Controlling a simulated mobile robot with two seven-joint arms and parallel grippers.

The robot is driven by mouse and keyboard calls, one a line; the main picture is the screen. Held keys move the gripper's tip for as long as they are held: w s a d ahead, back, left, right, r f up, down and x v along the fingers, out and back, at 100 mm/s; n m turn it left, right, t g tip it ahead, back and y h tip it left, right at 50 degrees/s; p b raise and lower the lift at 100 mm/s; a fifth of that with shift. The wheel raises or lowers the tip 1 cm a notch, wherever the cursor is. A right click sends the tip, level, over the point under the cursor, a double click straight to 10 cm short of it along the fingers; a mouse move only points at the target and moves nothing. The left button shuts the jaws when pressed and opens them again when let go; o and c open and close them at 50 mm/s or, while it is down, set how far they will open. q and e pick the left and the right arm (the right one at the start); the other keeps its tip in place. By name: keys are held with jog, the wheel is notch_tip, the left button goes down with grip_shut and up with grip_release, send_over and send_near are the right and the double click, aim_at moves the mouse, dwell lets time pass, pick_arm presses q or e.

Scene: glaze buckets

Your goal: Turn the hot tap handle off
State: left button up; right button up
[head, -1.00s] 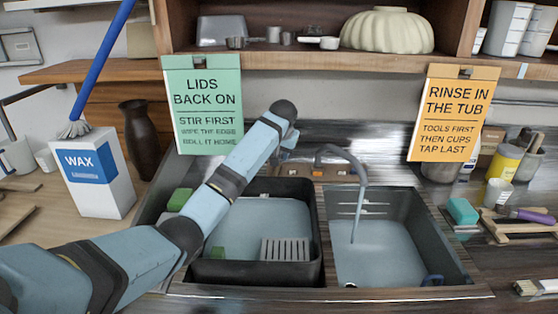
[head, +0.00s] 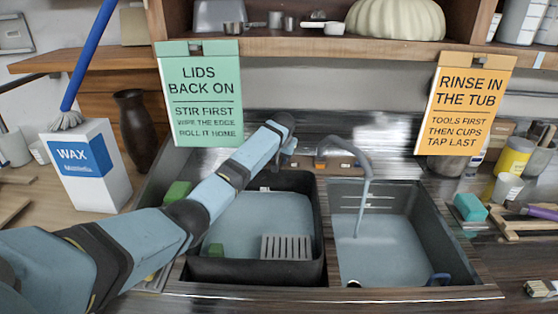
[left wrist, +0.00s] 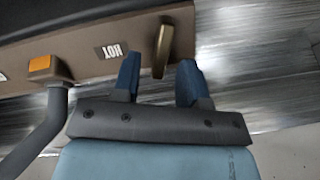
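The hot tap handle (left wrist: 162,48) is a brass lever beside the HOT label (left wrist: 108,52) on the brown tap base in the left wrist view. My left gripper (left wrist: 158,76) is open, with its two blue fingers apart. The handle's end lies near the gap between the fingertips, and I cannot tell whether they touch. In the head view my left gripper (head: 288,150) is behind the dark tub, left of the grey spout (head: 362,165). The hot handle is not distinguishable there. A stream appears to run from the spout into the right basin. My right gripper is not in view.
The dark tub (head: 317,225) in the left basin holds a grey grate and a green block. A green sign (head: 200,92) and an orange sign (head: 465,105) hang from the shelf above. A wax box (head: 85,165) stands at left. Teal sponge (head: 470,207) at right.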

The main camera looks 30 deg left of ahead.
pick_arm(q)
jog(key=shift+x, duration=1.15)
grip_shut()
jog(key=shift+d+r+m+y+p, duration=0.1)
jog(key=shift+m+y+p, duration=0.05)
jog(key=shift+m+p, duration=0.5)
jog(key=shift+r+m+y+p, duration=0.15)
jog(key=shift+m+p, duration=0.3)
jog(key=shift+p, duration=0.4)
jog(key=m+p, duration=0.2)
jog(key=shift+d+f+m+y+p, duration=0.1)
jog(key=shift+m+y+p, duration=0.2)
jog(key=shift+m, duration=0.1)
jog(key=shift+d+f+m+y+p, duration=0.1)
jog(key=shift+f+m+y+p, duration=0.15)
jog(key=shift+m+p, duration=0.75)
